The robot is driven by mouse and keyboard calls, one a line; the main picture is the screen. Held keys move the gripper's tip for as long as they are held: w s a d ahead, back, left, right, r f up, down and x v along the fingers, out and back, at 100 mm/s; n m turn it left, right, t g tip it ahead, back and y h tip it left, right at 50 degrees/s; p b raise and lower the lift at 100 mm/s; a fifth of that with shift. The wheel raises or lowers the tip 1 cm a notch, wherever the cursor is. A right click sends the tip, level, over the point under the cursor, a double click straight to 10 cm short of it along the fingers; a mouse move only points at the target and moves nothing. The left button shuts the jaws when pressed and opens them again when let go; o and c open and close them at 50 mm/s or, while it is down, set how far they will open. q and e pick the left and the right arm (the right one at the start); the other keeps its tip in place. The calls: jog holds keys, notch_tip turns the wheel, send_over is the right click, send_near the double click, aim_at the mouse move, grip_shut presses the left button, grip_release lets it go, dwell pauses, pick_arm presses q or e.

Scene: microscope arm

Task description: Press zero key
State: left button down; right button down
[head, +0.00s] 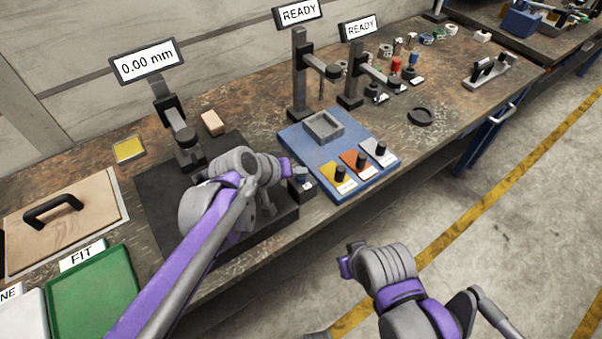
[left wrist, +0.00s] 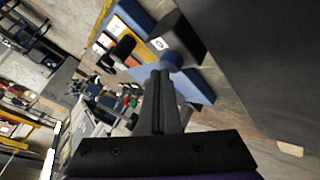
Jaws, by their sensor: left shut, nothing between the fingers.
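The zero key is a small dark box (head: 301,188) with a white label, at the front edge of the bench beside the black base plate. In the left wrist view the box (left wrist: 184,38) shows a "0" label and a round blue button (left wrist: 171,62). My left gripper (head: 291,171) is over the box, its fingers shut and empty. In the left wrist view its fingertips (left wrist: 161,74) overlap the near side of the button; I cannot tell whether they touch it. The display (head: 148,61) reads 0.00 mm. My right gripper (head: 346,266) is off the bench, its fingers not discernible.
A blue fixture board (head: 300,150) with several knobs lies just right of the key. The black base plate (head: 157,222) and gauge stand (head: 180,130) are left of it. A green FIT tray (head: 95,295) is at the front left. Floor is clear at the right.

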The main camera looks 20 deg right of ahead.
aim_at(298, 179)
dwell(0.4)
pick_arm(q)
jog(key=shift+r+p, duration=0.75)
jog(key=shift+r, duration=0.15)
notch_tip(298, 179, up, 5)
jog(key=p, duration=0.3)
jog(key=shift+p, duration=0.3)
dwell(0.4)
